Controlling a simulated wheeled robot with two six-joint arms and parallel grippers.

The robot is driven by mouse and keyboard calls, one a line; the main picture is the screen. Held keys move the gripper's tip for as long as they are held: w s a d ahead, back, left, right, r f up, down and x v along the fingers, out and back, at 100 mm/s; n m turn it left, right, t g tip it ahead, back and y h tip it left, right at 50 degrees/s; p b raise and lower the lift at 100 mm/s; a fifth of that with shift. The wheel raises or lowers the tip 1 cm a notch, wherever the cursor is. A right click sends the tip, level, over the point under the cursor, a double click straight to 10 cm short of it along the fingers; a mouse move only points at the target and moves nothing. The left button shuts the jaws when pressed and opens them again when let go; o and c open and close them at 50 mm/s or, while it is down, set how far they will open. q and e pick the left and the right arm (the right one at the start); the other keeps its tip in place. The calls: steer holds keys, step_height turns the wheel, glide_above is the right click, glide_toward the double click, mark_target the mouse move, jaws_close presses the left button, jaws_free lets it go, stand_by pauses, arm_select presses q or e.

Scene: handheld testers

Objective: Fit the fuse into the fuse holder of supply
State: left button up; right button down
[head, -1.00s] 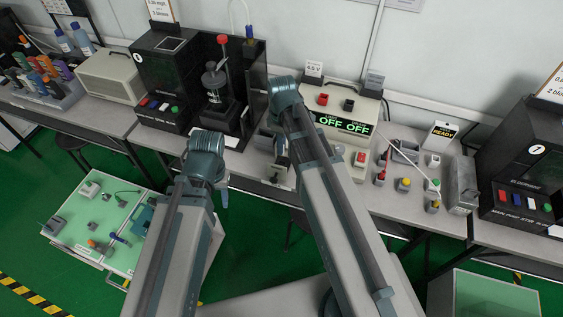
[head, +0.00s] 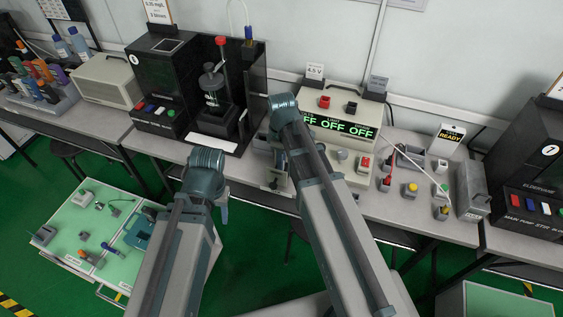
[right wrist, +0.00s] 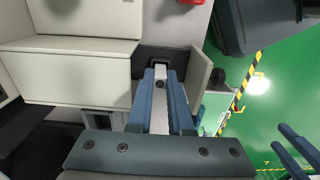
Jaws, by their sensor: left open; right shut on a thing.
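The supply (head: 343,104) is a cream box with a green OFF display, standing at the back of the bench. In the right wrist view, a cream housing (right wrist: 75,70) fills the left side, with a dark recess (right wrist: 172,53) beside it. My right gripper (right wrist: 160,82) is shut on a pale narrow piece (right wrist: 160,112) with a dark dot, its fingertips at the recess. I cannot tell whether this piece is the fuse or part of the holder. My left gripper (head: 223,203) is open in front of the bench; its fingers (right wrist: 297,147) also show in the right wrist view.
A black tester (head: 160,70) stands left of the supply. Red, yellow and grey parts, including a yellow-topped block (head: 410,189), lie on the bench at right. A grey metal box (head: 473,190) is near them. A green-topped cart (head: 95,225) stands at lower left.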

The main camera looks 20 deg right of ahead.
steer(key=shift+f, duration=0.15)
steer(key=c, duration=1.1)
jaws_free()
step_height(320, 180, up, 12)
steer(key=p, duration=1.2)
steer(key=s+a+m+h, duration=0.1)
steer(key=s+a+m, duration=0.6)
steer(key=s+a, duration=0.3)
steer(key=s, duration=0.4)
steer(key=shift+s+a+r, duration=0.15)
steer(key=shift+a+r, duration=0.05)
steer(key=shift+a, duration=0.05)
